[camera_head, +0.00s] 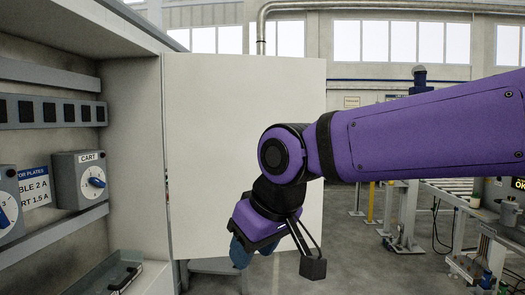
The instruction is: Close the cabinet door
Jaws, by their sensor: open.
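The cabinet (132,160) stands at the left with its inside in view. Its white door (215,115) is swung open, hinged along the cabinet's right edge and standing flat toward the camera. My purple arm reaches in from the right, in front of the door. My gripper (278,260) hangs in front of the door's lower right part. The arm hides part of the door's right edge.
Inside the cabinet are a grey box marked CART with a blue dial (80,177), another dial box (8,205) at the left edge, and a tray (118,280) below. A roller conveyor (450,195) and equipment stand at the right. Grey floor shows between.

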